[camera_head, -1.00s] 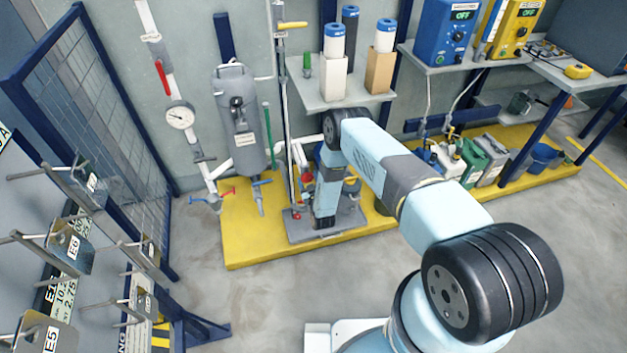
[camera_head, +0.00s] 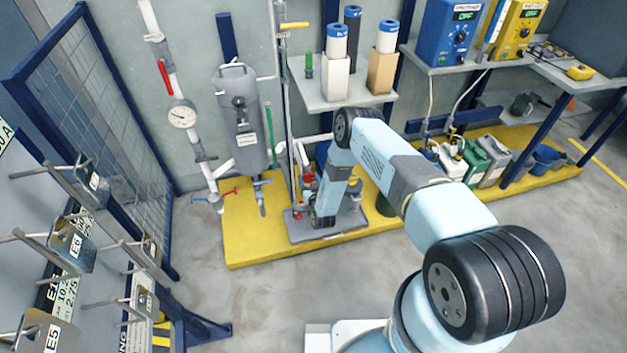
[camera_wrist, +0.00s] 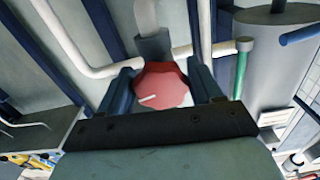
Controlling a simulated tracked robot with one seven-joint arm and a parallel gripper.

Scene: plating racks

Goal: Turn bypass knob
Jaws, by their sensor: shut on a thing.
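The bypass knob (camera_wrist: 162,86) is a red, lobed knob with a white pointer line, seen close up in the wrist view. The line points to the lower left there. My gripper (camera_wrist: 163,84) has one dark blue finger on each side of the knob and is shut on it. In the head view a red knob (camera_head: 306,178) shows on the pipework left of my forearm. My gripper is hidden behind my own arm in that view.
A grey tank (camera_head: 238,120) and a pipe with a gauge (camera_head: 182,115) stand left of my arm. A shelf with filter cartridges (camera_head: 334,40) is above. The yellow platform (camera_head: 250,245) lies below. Control boxes (camera_head: 449,32) stand to the right.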

